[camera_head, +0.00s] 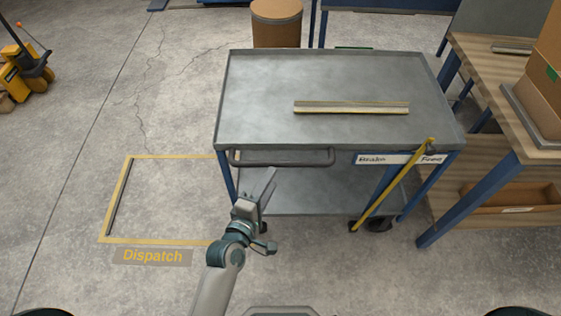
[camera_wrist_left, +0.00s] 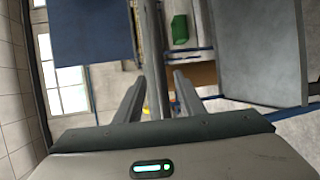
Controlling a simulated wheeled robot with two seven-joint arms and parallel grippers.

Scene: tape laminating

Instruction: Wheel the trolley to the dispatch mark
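The trolley (camera_head: 255,80) is a grey two-shelf cart with blue legs, standing right of the dispatch mark. A dark handle bar (camera_head: 280,162) runs along its near edge. A long pale strip with yellow edges (camera_head: 350,107) lies on its top. My left gripper (camera_head: 266,182) is just below the handle bar. In the left wrist view its fingers (camera_wrist_left: 158,92) are apart, with a grey bar (camera_wrist_left: 152,40) running between them; contact is unclear. My right gripper is not in view.
A yellow rod (camera_head: 395,185) slants down the trolley's right front to the floor. A wooden workbench (camera_head: 500,90) with boxes stands close on the right. A brown drum (camera_head: 276,22) is behind. A yellow pallet truck (camera_head: 25,62) stands far left.

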